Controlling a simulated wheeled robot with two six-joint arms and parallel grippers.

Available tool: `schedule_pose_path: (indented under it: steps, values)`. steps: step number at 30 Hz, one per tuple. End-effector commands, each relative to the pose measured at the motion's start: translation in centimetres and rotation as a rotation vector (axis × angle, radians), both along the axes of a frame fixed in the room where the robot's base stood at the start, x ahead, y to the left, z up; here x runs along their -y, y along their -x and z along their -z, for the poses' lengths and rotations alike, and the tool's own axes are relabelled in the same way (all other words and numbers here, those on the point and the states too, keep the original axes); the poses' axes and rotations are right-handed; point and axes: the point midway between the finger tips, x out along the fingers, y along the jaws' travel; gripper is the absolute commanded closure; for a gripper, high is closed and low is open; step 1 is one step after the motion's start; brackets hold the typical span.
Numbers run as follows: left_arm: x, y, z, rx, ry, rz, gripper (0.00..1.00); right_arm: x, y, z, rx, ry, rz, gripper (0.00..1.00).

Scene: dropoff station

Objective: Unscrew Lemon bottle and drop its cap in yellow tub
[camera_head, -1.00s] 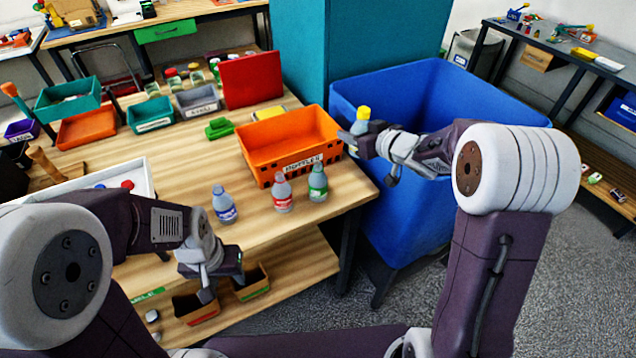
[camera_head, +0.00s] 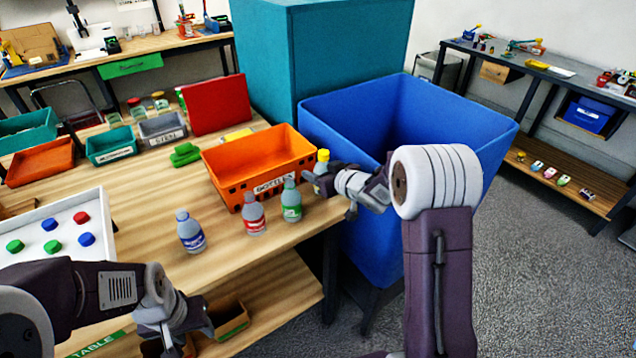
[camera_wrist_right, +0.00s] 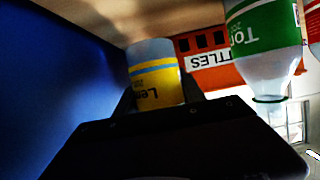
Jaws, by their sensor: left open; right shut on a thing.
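The Lemon bottle (camera_head: 321,168) with its yellow cap (camera_head: 323,155) on is in my right gripper (camera_head: 318,180), just right of the orange crate near the table's right edge. In the right wrist view the bottle's yellow label (camera_wrist_right: 157,82) shows upside down between the fingers; its cap is out of that view. My left gripper (camera_head: 185,335) is open and empty, low in front of the table's front edge, far from the bottle. I cannot make out a yellow tub for certain; a flat yellow item (camera_head: 237,135) lies behind the crate, partly hidden.
Blue-, red- and green-labelled bottles (camera_head: 190,232) (camera_head: 253,214) (camera_head: 291,200) stand before the orange crate (camera_head: 225,170). A white tray (camera_head: 100,205) holds several coloured caps. A large blue bin (camera_head: 470,135) stands right of the table. Clear tabletop lies between tray and bottles.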

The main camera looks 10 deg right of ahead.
Motion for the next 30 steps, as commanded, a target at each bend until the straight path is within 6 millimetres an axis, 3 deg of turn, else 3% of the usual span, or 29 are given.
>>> schedule_pose_path:
  steps: [1, 4, 15, 16, 18, 30]
  values:
    - [0.0, 0.0, 0.7, 0.0, 0.0, 0.0, 0.54, 0.0, 0.0, 1.4, -0.004, -0.002, 0.001, 1.0]
    - [0.0, 0.0, 1.2, 0.0, 0.0, 0.0, 0.54, 0.0, 0.0, 3.0, -0.003, -0.002, 0.001, 1.0]
    - [0.0, 0.0, 1.3, 0.0, 0.0, 0.0, 0.54, 0.0, 0.0, 3.3, -0.001, 0.0, 0.0, 1.0]
    - [0.0, 0.0, 1.3, 0.0, 0.0, 0.0, 0.54, 0.0, 0.0, 3.2, -0.001, 0.0, 0.0, 0.48]
    - [0.0, 0.0, 1.2, 0.0, 0.0, 0.0, 0.54, 0.0, 0.0, 3.2, -0.001, 0.0, 0.0, 0.32]
    - [0.0, 0.0, 0.8, 0.0, 0.0, 0.0, 0.54, 0.2, 0.3, 2.5, 0.0, 0.0, 0.002, 0.32]
